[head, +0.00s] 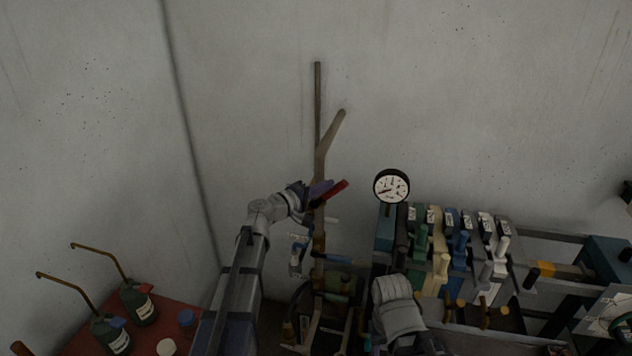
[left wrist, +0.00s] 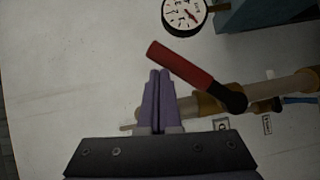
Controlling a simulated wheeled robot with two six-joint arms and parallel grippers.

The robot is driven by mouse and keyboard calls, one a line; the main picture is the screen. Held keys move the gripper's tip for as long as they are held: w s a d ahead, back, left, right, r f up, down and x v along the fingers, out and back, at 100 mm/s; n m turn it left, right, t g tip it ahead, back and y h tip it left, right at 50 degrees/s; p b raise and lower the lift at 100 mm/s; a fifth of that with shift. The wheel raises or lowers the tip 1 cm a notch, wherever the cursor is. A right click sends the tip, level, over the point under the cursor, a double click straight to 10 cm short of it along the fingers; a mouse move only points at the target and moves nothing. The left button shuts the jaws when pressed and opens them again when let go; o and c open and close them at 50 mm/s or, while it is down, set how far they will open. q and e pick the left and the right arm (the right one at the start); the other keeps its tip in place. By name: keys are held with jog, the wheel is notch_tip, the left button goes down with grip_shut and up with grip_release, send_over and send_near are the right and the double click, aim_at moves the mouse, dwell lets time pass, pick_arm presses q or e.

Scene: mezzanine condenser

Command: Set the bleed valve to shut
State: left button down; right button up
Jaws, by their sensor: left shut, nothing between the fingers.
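A red lever handle (head: 336,189), which looks like the bleed valve's, sits on the upright pipe left of the gauge. In the left wrist view the red handle (left wrist: 182,66) slants from a dark pivot (left wrist: 233,98) on a brass fitting (left wrist: 212,106). My left gripper (head: 321,188) has purple fingers, shut together and empty. In the left wrist view the fingertips (left wrist: 159,75) lie just below the handle's free end; I cannot tell whether they touch it. Small tags (left wrist: 221,124) by the pivot are too small to read. My right gripper is not in view.
A round gauge (head: 391,186) stands right of the pipe. Green bottles (head: 138,304) with bent spouts stand on a red surface (head: 82,338) at lower left. The wall above is mostly clear.

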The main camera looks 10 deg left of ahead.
pick_arm(q)
jog(key=shift+d+f+m+g+y, duration=0.25)
jog(key=shift+d+f+m, duration=0.15)
jog(key=shift+d, duration=0.2)
jog(key=shift+d+f+m+g+y, duration=0.15)
jog(key=shift+d+f+m+y, duration=0.15)
jog(key=shift+d, duration=0.25)
jog(key=shift+d+f+m+g+y+b, duration=0.1)
jog(key=shift+d+f+m+y+b, duration=0.1)
jog(key=shift+d+f+m+b, duration=0.3)
jog(key=shift+d+f+m+g+y+b, duration=0.2)
jog(key=shift+d+f, duration=0.35)
jog(key=shift+f, duration=0.4)
jog(key=shift+d+f+m+y+b, duration=0.15)
jog(key=shift+d+f+m+y, duration=0.15)
jog(key=shift+d+f, duration=0.3)
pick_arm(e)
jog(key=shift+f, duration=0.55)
pick_arm(q)
jog(key=shift+f, duration=0.15)
